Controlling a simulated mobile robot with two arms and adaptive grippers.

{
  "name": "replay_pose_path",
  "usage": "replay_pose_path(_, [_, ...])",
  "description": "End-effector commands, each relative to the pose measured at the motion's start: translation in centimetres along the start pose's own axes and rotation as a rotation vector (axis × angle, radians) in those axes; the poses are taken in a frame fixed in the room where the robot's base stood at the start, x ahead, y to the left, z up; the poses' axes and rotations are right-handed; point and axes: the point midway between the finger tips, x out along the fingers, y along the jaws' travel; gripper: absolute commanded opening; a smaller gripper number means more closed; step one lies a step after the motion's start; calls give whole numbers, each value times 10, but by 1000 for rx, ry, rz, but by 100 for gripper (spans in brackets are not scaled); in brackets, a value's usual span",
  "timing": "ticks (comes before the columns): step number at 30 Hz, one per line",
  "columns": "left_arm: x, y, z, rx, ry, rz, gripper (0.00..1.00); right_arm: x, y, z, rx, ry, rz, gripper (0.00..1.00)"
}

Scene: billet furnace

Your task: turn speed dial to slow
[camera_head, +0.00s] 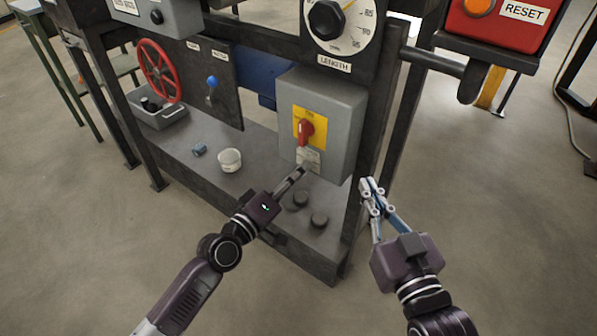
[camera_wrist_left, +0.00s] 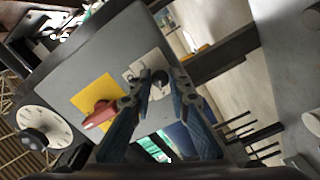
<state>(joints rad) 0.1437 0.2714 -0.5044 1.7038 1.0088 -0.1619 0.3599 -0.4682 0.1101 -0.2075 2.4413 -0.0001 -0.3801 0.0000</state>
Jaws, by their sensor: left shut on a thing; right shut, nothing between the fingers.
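A small black knob (camera_wrist_left: 160,77) sits on a pale plate on the grey box; I take it for the speed dial, though its label is not readable. My left gripper (camera_head: 300,171) reaches the box front just below the red switch. In the left wrist view the left gripper's fingers (camera_wrist_left: 160,84) are closed around the knob, one on each side. In the head view the fingers hide the knob, and only the pale plate (camera_head: 310,155) shows. Where the knob points cannot be told. My right gripper (camera_head: 372,185) is shut and empty, right of the box.
The red switch (camera_head: 306,128) on its yellow plate is just above the pale plate. The LENGTH dial (camera_head: 327,19) is higher up. A white cup (camera_head: 229,160), a blue piece (camera_head: 199,150) and black round pieces (camera_head: 319,221) stand on the shelf. A dark post stands between box and right gripper.

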Motion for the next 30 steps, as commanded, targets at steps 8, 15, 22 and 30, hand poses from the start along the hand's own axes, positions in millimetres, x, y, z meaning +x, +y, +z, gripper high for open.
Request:
replay_pose_path(8, [0,0,-1,-10,2,0,0,0,0,1,0,-6,1,0])
replay_pose_path(15, [0,0,-1,-10,2,0,25,0,0,1,0,-5,0,0])
replay_pose_path(22, [0,0,0,-9,1,0,34,0,0,1,0,-4,0,0])
replay_pose_path(30, [-11,-1,0,-7,0,-1,34,0,0,2,-1,-6,1,0])
